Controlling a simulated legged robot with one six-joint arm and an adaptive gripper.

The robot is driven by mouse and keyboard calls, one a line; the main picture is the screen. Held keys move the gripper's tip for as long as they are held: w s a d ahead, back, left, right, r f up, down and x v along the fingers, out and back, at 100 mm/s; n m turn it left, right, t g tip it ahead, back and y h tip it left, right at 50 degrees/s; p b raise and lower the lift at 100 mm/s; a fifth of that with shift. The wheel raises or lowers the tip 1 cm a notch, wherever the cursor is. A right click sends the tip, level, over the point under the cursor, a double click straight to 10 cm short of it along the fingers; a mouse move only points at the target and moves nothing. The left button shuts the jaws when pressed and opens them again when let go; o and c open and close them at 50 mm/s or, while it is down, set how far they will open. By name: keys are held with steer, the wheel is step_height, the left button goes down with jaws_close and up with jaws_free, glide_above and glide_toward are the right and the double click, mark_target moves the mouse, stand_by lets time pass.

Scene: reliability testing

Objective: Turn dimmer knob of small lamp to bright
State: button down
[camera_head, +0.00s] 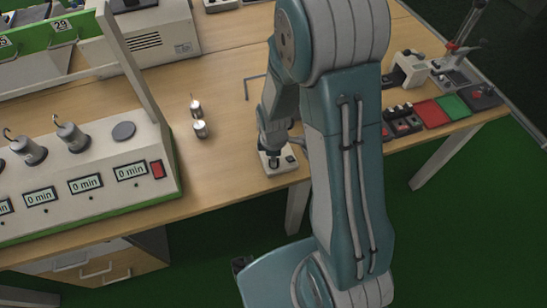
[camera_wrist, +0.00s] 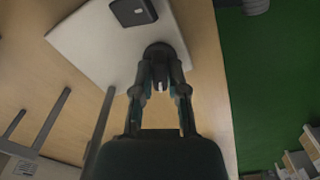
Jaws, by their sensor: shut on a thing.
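A small white box (camera_head: 286,168) sits near the front edge of the wooden table, and its pale top (camera_wrist: 90,45) fills the upper left of the wrist view. A dark round knob (camera_wrist: 158,50) stands on it, with a dark square part (camera_wrist: 133,11) beside it. My gripper (camera_head: 273,156) reaches down onto the box. In the wrist view my gripper (camera_wrist: 160,72) has its two fingers shut on the knob, one on each side. The fingers and arm partly hide the knob in the head view. I cannot make out the lamp itself or the knob's marking.
Two small metal weights (camera_head: 198,118) stand left of the box. A large white-and-green unit (camera_head: 95,192) with "0 min" displays stands further left. A thin dark bent rod (camera_head: 248,88) is behind. Red and green pads (camera_head: 430,112) lie right of my arm. Table between weights and box is clear.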

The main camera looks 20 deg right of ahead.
steer(key=shift+n, duration=1.7)
steer(key=c, duration=0.7)
jaws_free()
steer(key=shift+o, duration=0.2)
step_height(320, 180, up, 12)
